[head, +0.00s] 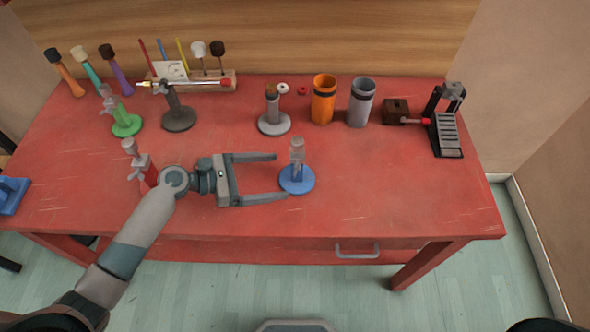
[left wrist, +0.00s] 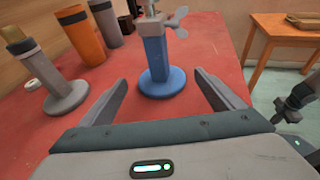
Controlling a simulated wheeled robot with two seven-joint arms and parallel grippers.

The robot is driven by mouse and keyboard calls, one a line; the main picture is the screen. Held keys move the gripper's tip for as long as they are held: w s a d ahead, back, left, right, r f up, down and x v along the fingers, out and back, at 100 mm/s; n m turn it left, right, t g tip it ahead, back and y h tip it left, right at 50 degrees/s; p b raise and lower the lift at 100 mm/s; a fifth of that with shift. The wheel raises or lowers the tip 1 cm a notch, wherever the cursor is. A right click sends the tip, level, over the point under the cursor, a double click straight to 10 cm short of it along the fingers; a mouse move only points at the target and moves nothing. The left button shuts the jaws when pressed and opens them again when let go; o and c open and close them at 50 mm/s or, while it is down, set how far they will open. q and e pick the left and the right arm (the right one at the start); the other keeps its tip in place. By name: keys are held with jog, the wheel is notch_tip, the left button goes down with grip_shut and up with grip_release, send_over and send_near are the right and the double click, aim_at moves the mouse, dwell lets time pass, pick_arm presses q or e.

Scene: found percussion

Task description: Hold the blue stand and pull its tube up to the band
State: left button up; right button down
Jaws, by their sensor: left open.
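The blue stand (head: 297,181) stands upright on the red table, with a round blue base and a pale tube (head: 297,150) rising from its top. The tube's top is cut off there, and I cannot make out the band. My left gripper (head: 278,177) is open, its fingers pointing right toward the stand, one on the far side and one on the near side. In the left wrist view its fingertips (left wrist: 155,82) flank the base without touching it.
A grey stand (head: 274,124), an orange cup (head: 323,100) and a grey cup (head: 361,103) stand behind. A red stand (head: 150,174) is beside my left wrist. A green stand (head: 126,124) and a dark stand (head: 178,117) are farther left. The table (head: 400,190) right of the blue stand is clear.

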aim_at(286, 180)
pick_arm(q)
jog(key=x, duration=0.4)
jog(key=shift+d, duration=0.1)
jog(key=shift+x, duration=1.1)
jog(key=shift+c, duration=0.2)
jog(key=c, duration=1.9)
jog(key=shift+f, duration=0.1)
